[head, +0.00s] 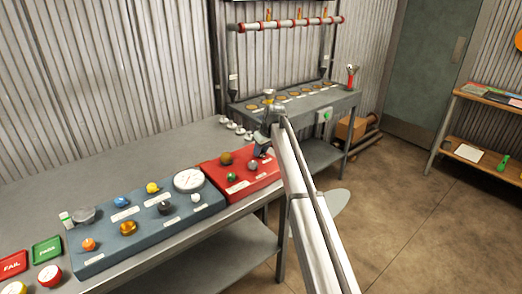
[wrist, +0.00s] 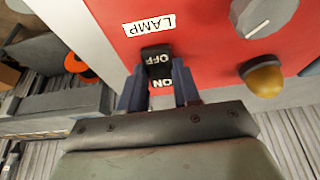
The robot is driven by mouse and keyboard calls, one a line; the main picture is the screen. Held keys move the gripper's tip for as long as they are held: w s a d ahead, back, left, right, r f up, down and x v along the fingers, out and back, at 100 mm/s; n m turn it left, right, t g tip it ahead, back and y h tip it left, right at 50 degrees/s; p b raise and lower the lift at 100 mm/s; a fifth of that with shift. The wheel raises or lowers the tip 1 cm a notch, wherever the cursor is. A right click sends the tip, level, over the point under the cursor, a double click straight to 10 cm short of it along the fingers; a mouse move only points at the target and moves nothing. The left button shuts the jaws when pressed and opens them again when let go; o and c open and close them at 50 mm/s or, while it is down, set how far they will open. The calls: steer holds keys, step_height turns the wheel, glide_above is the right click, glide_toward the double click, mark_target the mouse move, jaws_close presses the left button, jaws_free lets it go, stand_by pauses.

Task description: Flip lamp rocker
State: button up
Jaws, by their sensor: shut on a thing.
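The lamp rocker (wrist: 158,62) is a small black switch on a red panel, marked OFF and ON in white, beside a white LAMP label (wrist: 148,26). My gripper (wrist: 159,88) has one finger on each side of the rocker and is shut on it. Which half of the rocker is pressed in, I cannot tell. In the head view my gripper (head: 263,150) is at the right end of the red panel (head: 212,170) and hides the rocker. A brownish amber dome (wrist: 264,80) sits on the panel near the rocker and looks unlit.
A grey knob (wrist: 262,14) is near the amber dome. A blue-grey panel (head: 100,258) with coloured buttons and a white dial (head: 188,180) lies left on the metal bench (head: 165,150). A second bench (head: 300,108) with a pipe rack stands behind. Floor to the right is mostly clear.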

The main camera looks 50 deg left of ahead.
steer(key=shift+c, duration=1.1)
steer(key=shift+w+a+h, duration=0.1)
steer(key=shift+a+h, duration=0.3)
steer(key=shift+h, duration=0.2)
steer(key=shift+a+h, duration=0.25)
steer(key=shift+h, duration=1.35)
steer(key=shift+d, duration=0.1)
steer(key=o, duration=1.1)
steer(key=shift+c, duration=0.2)
steer(key=shift+r, duration=0.2)
step_height(320, 180, up, 14)
steer(key=shift+f, duration=0.2)
